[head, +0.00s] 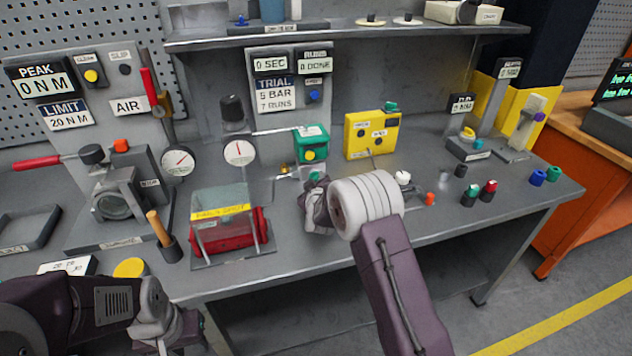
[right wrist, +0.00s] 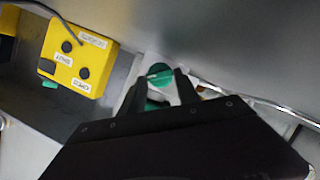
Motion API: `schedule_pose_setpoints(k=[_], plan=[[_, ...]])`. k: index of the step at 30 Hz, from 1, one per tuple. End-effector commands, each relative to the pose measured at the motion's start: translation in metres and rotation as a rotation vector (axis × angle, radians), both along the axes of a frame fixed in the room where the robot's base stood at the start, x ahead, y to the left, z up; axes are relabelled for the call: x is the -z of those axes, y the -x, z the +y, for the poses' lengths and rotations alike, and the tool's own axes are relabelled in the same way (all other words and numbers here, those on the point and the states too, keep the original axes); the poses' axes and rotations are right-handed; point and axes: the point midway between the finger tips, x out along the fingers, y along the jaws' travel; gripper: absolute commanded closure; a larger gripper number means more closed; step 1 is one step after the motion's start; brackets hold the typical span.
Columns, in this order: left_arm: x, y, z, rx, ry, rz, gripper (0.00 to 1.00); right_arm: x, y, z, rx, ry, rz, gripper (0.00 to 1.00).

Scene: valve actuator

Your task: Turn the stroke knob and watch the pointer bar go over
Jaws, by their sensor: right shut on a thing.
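In the right wrist view a round green knob (right wrist: 158,72) with a pale line on its face sits between the two dark fingers of my right gripper (right wrist: 160,88), which is shut on it. In the head view my right gripper (head: 317,198) is in front of the green box (head: 311,145), and hides most of the knob and its mount. I cannot make out the pointer bar for certain. My left gripper (head: 172,332) is at the bottom left, in front of the bench and away from the knob; its fingertips are not clear.
A yellow box (head: 358,145) with labels stands right of the green box. A clear guard (head: 222,203) over a red cylinder is left of my right gripper. Small coloured caps (head: 488,190) stand at right. A shelf (head: 350,38) spans the back.

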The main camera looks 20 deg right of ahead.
Motion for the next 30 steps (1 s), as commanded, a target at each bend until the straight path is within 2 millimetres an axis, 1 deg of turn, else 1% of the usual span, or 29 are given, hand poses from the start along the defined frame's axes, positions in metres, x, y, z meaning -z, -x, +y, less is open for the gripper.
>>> schedule_pose_setpoints(k=[4,5,6,7,16,19,23,27,30], plan=[[0.0,0.0,0.0,0.0,0.0,0.0,0.64,0.0,0.0,0.0,-0.001,0.0,0.0,1.0],[0.0,0.0,0.0,0.0,0.0,0.0,0.64,0.0,0.0,0.0,-0.001,0.0,0.0,0.54],[0.0,0.0,0.0,0.0,0.0,0.0,0.64,0.0,0.0,0.0,-0.001,0.0,0.0,0.42],[0.0,0.0,0.0,0.0,0.0,0.0,0.64,0.0,0.0,0.0,-0.001,0.0,0.0,0.4],[0.0,0.0,0.0,0.0,0.0,0.0,0.64,0.0,0.001,0.0,0.0,-0.001,0.0,0.4],[0.0,0.0,0.0,0.0,0.0,0.0,0.64,-0.003,0.008,0.002,-0.001,-0.002,0.001,0.4],[0.001,0.0,0.0,0.0,0.0,0.0,0.64,-0.01,0.029,0.007,-0.003,0.0,0.001,0.4],[0.001,0.0,0.0,0.0,0.0,0.0,0.64,-0.019,0.057,0.013,-0.003,-0.001,0.0,0.4],[0.001,0.0,0.0,0.0,0.0,0.0,0.64,-0.025,0.072,0.016,-0.002,-0.001,0.0,0.4]])
